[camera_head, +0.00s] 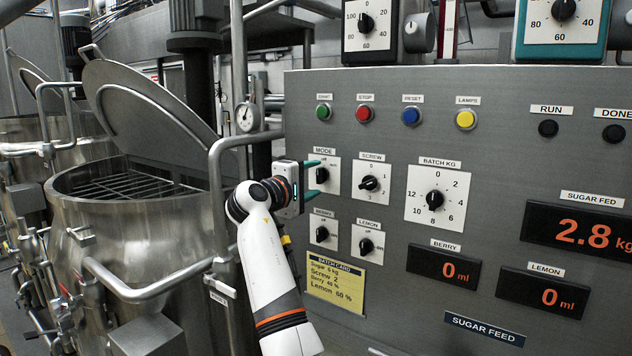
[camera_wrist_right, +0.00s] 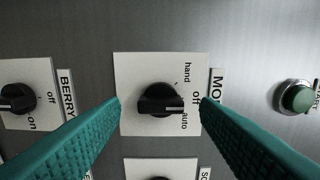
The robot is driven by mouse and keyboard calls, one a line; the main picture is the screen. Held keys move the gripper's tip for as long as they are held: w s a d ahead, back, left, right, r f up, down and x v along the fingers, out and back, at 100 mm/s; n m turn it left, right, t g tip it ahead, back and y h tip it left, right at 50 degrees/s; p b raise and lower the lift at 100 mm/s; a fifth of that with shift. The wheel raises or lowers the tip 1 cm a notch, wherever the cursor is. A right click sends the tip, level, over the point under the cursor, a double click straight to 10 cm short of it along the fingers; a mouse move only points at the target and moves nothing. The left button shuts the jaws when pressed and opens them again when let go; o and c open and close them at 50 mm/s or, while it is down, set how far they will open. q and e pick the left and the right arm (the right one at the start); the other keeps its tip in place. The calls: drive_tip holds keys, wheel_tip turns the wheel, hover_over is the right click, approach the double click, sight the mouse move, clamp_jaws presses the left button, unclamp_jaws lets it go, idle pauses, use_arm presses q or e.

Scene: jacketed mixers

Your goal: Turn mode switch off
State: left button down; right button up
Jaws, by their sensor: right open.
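The mode switch (camera_head: 322,175) is a black knob on a white plate at the panel's left side. In the right wrist view, the mode switch (camera_wrist_right: 162,100) sits in the centre, with "hand", "off" and "auto" around it. Its bar lies roughly level in that picture, its marked end towards the right near "off" and "auto"; I cannot tell the exact setting. My right gripper (camera_head: 313,178) is open in front of the plate, with its teal fingers on either side of the knob. No contact with the knob shows. My left gripper is not in view.
The screw switch (camera_head: 370,183) is right of the mode switch. The berry switch (camera_head: 323,233) and lemon switch (camera_head: 366,246) are below. The green start button (camera_head: 323,111) is above. A steel mixer (camera_head: 130,245) with a raised lid stands left, with a pipe rail near my arm.

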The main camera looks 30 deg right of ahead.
drive_tip(key=b+v, duration=0.2)
drive_tip(key=v, duration=0.8)
drive_tip(key=shift+d+f, duration=0.1)
